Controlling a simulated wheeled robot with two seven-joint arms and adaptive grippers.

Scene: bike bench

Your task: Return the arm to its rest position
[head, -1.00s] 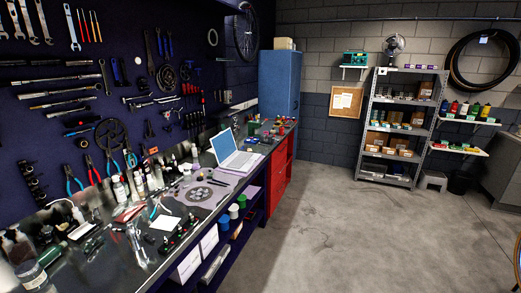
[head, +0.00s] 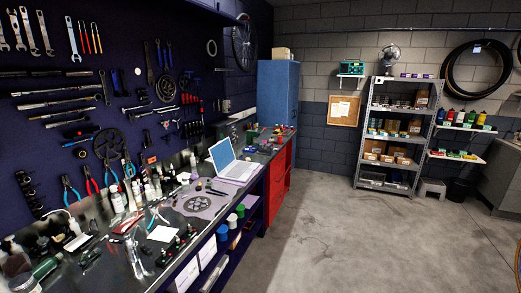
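Neither of my grippers shows in the head view, and no part of my arms can be made out. The dark workbench (head: 187,240) runs along the left wall. On it stand an open laptop (head: 231,163), a round chainring (head: 199,204) on a light mat, a white sheet (head: 162,233) and several bottles (head: 118,199). Whether my grippers hold anything cannot be seen.
A tool wall (head: 88,110) rises behind the bench. A red drawer unit (head: 279,173) and a blue cabinet (head: 278,95) stand at its far end. A metal shelf (head: 393,131) stands by the back wall. The concrete floor (head: 350,235) is clear.

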